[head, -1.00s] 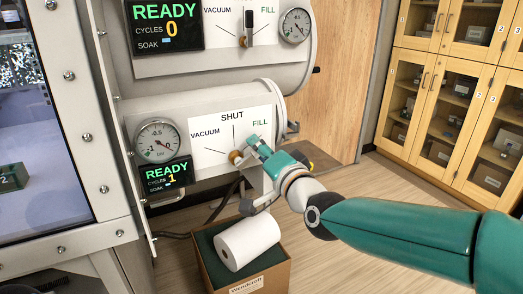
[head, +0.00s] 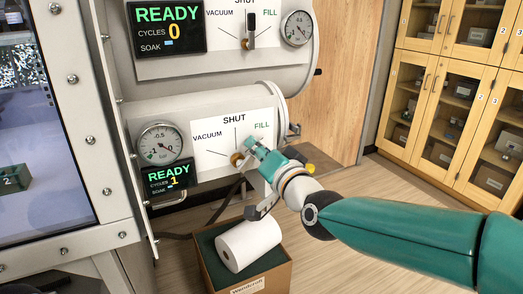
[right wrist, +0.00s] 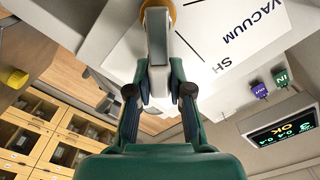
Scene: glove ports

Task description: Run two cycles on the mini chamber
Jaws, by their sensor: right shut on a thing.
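The lower small chamber has a white valve plate (head: 212,147) marked VACUUM, SHUT and FILL. Its display (head: 168,178) reads READY, cycles 1, with a small SOAK bar. The round gauge (head: 160,143) has its needle to the lower right, near 0. My right gripper (head: 256,147) is shut on the valve handle, right of the brass hub (head: 237,160) and on the FILL side of the plate. In the right wrist view the pale handle (right wrist: 158,75) runs between the fingers up to the hub (right wrist: 158,14). The fingers hide most of the handle in the head view. My left gripper is out of view.
The upper chamber's display (head: 167,26) reads READY, cycles 0; its lever (head: 250,30) stands upright. A cardboard box (head: 246,279) holding a white roll (head: 247,244) stands below my right wrist. Wooden cabinets (head: 455,90) are at the back right, with clear floor before them.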

